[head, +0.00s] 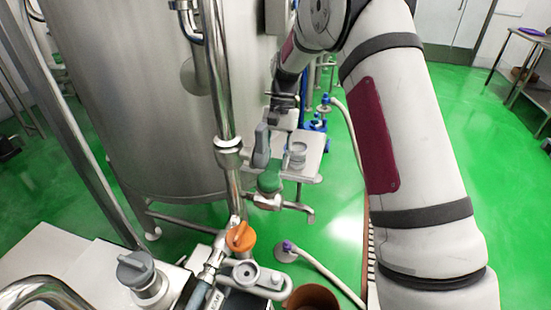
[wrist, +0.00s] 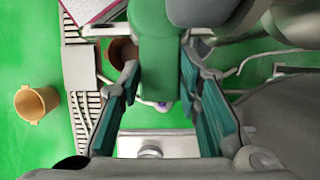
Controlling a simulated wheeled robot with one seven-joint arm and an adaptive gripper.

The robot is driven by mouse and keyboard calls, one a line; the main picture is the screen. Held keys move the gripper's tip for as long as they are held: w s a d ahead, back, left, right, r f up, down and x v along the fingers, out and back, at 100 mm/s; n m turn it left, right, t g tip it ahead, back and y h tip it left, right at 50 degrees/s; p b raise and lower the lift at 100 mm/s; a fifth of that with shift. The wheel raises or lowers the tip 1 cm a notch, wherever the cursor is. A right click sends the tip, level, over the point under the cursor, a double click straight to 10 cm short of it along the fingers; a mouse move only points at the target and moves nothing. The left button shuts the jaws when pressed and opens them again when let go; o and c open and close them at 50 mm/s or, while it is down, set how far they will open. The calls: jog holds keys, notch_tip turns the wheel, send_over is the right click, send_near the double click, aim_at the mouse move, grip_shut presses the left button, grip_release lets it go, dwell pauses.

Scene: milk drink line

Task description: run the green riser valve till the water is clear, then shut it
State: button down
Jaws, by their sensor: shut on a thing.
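The green riser valve (head: 269,182) is on the steel riser pipe in front of the tank, with a short metal spout (head: 300,208) pointing right. My gripper (head: 264,158) comes down on the valve's handle from above and is shut on it. In the wrist view the green handle (wrist: 158,50) sits between my two teal-padded fingers. No stream of water is visible at the spout. A brown bucket (head: 312,298) stands on the floor at the bottom edge; it also shows in the wrist view (wrist: 122,53), partly hidden by a finger.
An orange valve (head: 240,236) and a grey valve (head: 135,268) stand in front, left of the green one. A small cup (head: 297,153) sits on a shelf behind. A white hose (head: 325,268) lies nearby. A tan bucket (wrist: 35,103) stands beside the drain grating (wrist: 88,115).

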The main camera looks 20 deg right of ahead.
jog(key=shift+s+d+m+t+y+p, duration=0.2)
jog(key=shift+s+d+m+p, duration=0.1)
jog(key=shift+m, duration=0.4)
jog(key=shift+s+d+m+t+y+p, duration=0.1)
jog(key=shift+s+d+m+y+p, duration=0.15)
jog(key=shift+m, duration=0.45)
jog(key=shift+s+d+m+t+y+p, duration=0.2)
jog(key=shift+s+d+m+t+p, duration=0.1)
jog(key=shift+m, duration=0.45)
jog(key=shift+s+d+m+t+y+p, duration=0.2)
jog(key=shift+s+m, duration=0.1)
jog(key=shift+m, duration=0.45)
jog(key=c, duration=1.2)
grip_release()
jog(key=shift+o, duration=0.2)
jog(key=v, duration=1.2)
